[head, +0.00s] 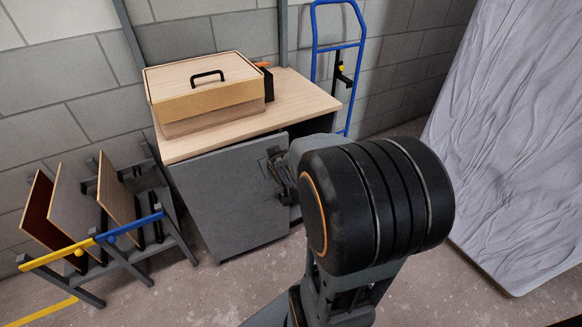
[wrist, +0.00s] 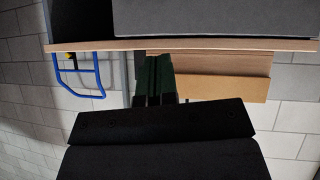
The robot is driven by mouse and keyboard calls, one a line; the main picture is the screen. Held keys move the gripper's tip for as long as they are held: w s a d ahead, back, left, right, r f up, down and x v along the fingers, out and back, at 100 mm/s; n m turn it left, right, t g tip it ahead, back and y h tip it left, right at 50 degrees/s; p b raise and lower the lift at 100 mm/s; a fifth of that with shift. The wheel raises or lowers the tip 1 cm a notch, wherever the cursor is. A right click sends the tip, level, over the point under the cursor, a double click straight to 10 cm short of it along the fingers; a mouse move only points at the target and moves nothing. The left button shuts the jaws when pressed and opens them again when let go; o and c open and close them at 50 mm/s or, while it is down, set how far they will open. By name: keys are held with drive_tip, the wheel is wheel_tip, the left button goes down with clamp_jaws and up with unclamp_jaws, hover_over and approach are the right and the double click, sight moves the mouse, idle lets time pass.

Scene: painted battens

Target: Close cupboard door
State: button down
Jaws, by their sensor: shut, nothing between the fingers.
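The cupboard door (head: 225,195) is a grey panel under a pale wooden top (head: 300,98). It stands partly open: its left side is by the cupboard and its right edge swings out from the front. A dark gap shows to the right, partly hidden by my arm. My gripper (head: 272,165) is at the upper right part of the door, near its free edge. I cannot tell whether it touches. In the wrist view, the grey panel also shows at the top (wrist: 215,18), with my shut, empty fingers (wrist: 153,62) below it.
A wooden box with a black handle (head: 205,95) sits on the top. A rack with upright boards (head: 115,205) stands close on the left. A blue hand truck (head: 338,50) leans behind at right. A grey covered slab (head: 520,150) is far right. Floor in front is clear.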

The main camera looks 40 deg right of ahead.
drive_tip(key=d+f+t+b, duration=0.7)
drive_tip(key=d+f+b, duration=0.3)
drive_tip(key=f, duration=0.4)
drive_tip(key=d+x, duration=0.1)
drive_tip(key=x, duration=1.2)
drive_tip(key=shift+d+r+m+t, duration=0.25)
drive_tip(key=shift+r+m+t, duration=0.05)
drive_tip(key=shift+r, duration=0.3)
drive_tip(key=shift+w, duration=0.1)
